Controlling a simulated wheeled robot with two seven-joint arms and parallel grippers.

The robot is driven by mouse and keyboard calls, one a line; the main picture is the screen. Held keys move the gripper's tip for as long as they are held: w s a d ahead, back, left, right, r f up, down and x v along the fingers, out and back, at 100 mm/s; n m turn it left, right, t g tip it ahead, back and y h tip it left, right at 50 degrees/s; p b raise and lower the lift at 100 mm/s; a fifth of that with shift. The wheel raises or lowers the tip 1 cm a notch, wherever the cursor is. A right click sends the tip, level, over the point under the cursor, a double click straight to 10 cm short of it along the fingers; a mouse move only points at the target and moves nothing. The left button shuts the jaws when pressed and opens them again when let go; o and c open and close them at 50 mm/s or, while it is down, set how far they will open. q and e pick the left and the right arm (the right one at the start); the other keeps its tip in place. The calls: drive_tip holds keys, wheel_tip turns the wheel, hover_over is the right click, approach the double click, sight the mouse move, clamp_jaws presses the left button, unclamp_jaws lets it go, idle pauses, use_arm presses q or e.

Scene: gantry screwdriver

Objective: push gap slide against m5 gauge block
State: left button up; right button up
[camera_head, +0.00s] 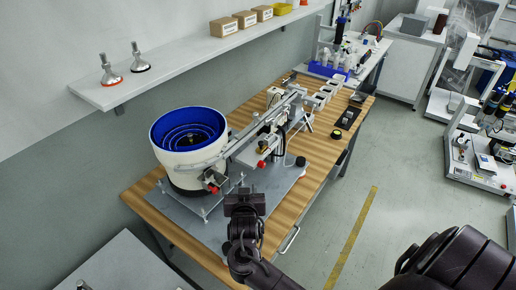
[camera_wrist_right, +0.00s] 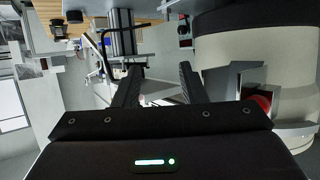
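I cannot single out the gap slide or the M5 gauge block; both are too small or hidden in these views. The metal feeder rail (camera_head: 255,133) runs from the bowl feeder toward the back right. My right gripper (camera_head: 245,198) is over the front edge of the grey base plate, to the right of the bowl. In the right wrist view its two dark fingers (camera_wrist_right: 160,80) stand apart with nothing seen held between them. Metal rail parts (camera_wrist_right: 122,42) show beyond the fingers. My left gripper is not in view.
The white bowl feeder (camera_head: 188,153) with a blue inside stands left of my right gripper. Red knobs sit on the feeder (camera_head: 213,189) and beneath the rail (camera_head: 261,163). A wall shelf (camera_head: 165,75) hangs behind. The wooden bench (camera_head: 290,208) has bare room at its front edge.

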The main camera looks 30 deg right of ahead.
sight(260, 145)
drive_tip(key=d+r+m+h, duration=0.1)
drive_tip(key=r+h, duration=0.1)
drive_tip(key=w+d+r+m+h, duration=0.1)
drive_tip(key=r+h, duration=0.1)
drive_tip(key=r, duration=0.1)
drive_tip(key=d+r+m+t+h, duration=0.1)
drive_tip(key=d+r+h, duration=0.1)
drive_tip(key=shift+w+r, duration=0.25)
drive_tip(key=shift+r, duration=0.05)
drive_tip(key=shift+w+d+r+p, duration=0.15)
drive_tip(key=shift+w+d+p, duration=0.05)
drive_tip(key=shift+d+p, duration=0.1)
drive_tip(key=p+x, duration=0.2)
drive_tip(key=x, duration=0.4)
drive_tip(key=shift+w+d, duration=0.3)
drive_tip(key=shift+c, duration=0.5)
